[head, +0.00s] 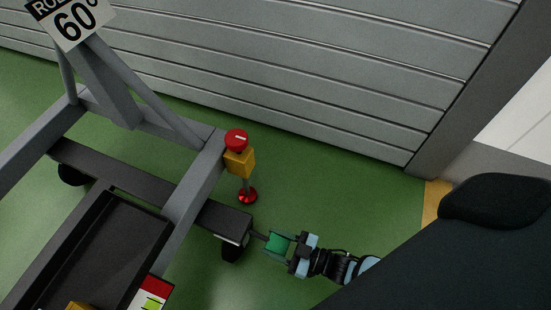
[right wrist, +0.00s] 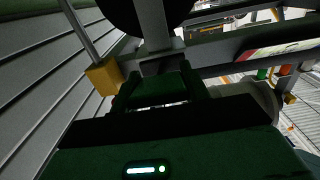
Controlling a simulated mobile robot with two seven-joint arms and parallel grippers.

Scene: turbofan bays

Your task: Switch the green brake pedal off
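The green brake pedal (head: 278,243) sticks out at the lower right end of the grey stand, beside a dark caster wheel (head: 232,250). My right gripper (head: 276,242) comes in from the right and is at the pedal, its thin dark fingers spread on either side of it. Whether they press on it cannot be told. In the right wrist view, dark green shapes (right wrist: 165,84) fill the middle, close to the camera and in shadow, so pedal and fingers are hard to separate. The pedal's on or off position is not clear. My left gripper is not in view.
The grey stand (head: 200,185) fills the left. A grey shutter wall (head: 300,80) runs behind. Green floor is clear around the wheel.

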